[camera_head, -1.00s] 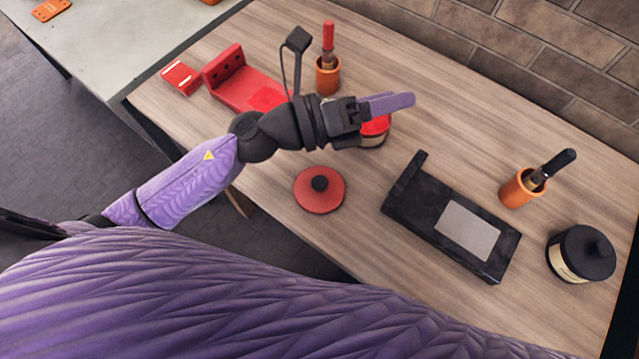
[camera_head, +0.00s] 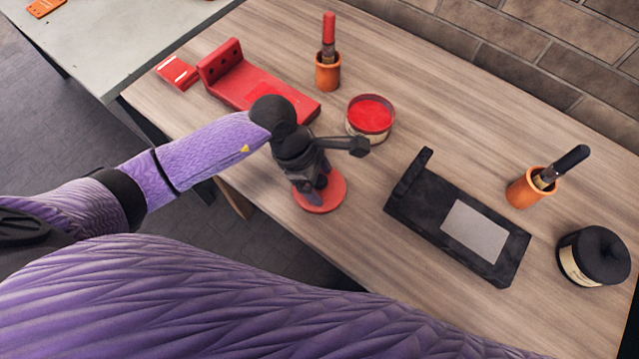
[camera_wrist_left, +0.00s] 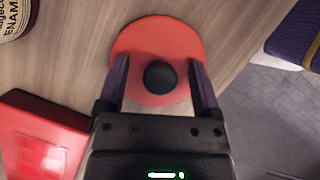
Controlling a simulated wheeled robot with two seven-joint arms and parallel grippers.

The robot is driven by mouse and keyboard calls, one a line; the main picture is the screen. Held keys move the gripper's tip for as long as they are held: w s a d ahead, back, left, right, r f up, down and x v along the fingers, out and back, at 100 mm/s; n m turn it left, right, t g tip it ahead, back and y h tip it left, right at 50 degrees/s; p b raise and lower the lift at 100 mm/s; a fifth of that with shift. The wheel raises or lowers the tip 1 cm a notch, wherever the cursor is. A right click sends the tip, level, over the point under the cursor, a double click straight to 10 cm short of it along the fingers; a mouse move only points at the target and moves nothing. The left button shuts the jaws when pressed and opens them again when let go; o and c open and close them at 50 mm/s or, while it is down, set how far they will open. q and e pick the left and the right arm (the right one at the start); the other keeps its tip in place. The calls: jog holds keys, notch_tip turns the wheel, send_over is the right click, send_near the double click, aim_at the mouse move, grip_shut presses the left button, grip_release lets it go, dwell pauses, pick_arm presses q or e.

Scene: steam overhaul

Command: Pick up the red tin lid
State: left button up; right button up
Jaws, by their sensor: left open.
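The red tin lid (camera_head: 331,194) is a flat red disc lying on the wooden table near its front edge. In the left wrist view the lid (camera_wrist_left: 158,40) shows its round black knob (camera_wrist_left: 159,76). My left gripper (camera_head: 318,193) is over the lid, pointing down, and hides the knob in the head view. In the left wrist view my left gripper (camera_wrist_left: 160,80) is open, with one purple finger on each side of the knob and a gap on both sides. The open tin (camera_head: 370,117) with red contents stands behind the lid. My right gripper is not in view.
A red bracket (camera_head: 250,88) and a small red box (camera_head: 178,72) lie at the back left. Orange cups with brushes stand behind (camera_head: 327,75) and at the right (camera_head: 525,190). A black bracket (camera_head: 440,225) and a closed black-lidded tin (camera_head: 585,262) are on the right.

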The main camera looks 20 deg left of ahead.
pick_arm(q)
jog(key=shift+r, duration=0.1)
grip_shut()
